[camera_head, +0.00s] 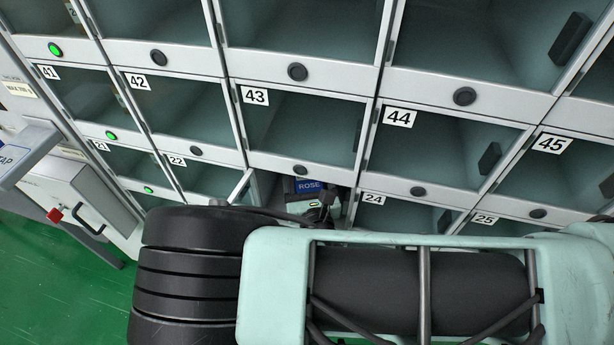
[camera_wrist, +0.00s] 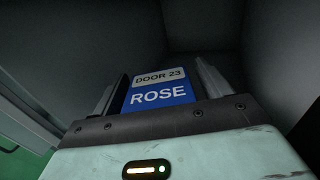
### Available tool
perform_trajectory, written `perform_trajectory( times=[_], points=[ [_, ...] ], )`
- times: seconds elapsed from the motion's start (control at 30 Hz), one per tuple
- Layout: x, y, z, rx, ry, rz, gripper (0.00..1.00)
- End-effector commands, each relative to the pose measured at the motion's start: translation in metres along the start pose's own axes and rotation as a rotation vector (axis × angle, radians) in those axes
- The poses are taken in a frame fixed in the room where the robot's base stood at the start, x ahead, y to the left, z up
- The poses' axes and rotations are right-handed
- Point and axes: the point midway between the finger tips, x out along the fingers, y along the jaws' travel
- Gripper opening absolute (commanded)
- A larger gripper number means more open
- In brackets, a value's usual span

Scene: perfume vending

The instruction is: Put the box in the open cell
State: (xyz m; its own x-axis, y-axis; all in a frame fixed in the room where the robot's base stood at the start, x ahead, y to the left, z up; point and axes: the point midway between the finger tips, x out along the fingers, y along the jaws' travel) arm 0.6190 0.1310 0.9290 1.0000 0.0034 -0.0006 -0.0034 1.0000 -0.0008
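In the wrist view the box (camera_wrist: 158,92) reads DOOR 23 and ROSE and stands between the two fingers of my gripper (camera_wrist: 160,88). The fingers appear to press on its sides; its lower part is hidden by my gripper body. In the head view my arm covers most of the open cell. The cell's door (camera_head: 241,187) is swung outward on the left. Dark cell walls (camera_wrist: 205,25) surround the box in the wrist view.
Closed, see-through cells numbered 41 to 45 (camera_head: 254,96) run above, with cell 24 (camera_head: 373,198) to the right. A side unit with a red knob (camera_head: 55,215) and dark handle stands at left. Green floor (camera_head: 60,290) is clear at lower left.

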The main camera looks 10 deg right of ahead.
Motion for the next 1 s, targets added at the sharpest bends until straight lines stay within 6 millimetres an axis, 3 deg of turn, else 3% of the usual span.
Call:
perform_trajectory(
  times=[0.37, 0.8, 1.0],
  points=[
    [-0.004, 0.001, 0.002, 0.0, 0.001, 0.001, 0.76],
    [-0.089, 0.001, 0.0, -0.001, 0.002, 0.003, 0.76],
    [-0.114, 0.001, 0.002, 0.0, 0.0, 0.001, 0.76]
  ],
)
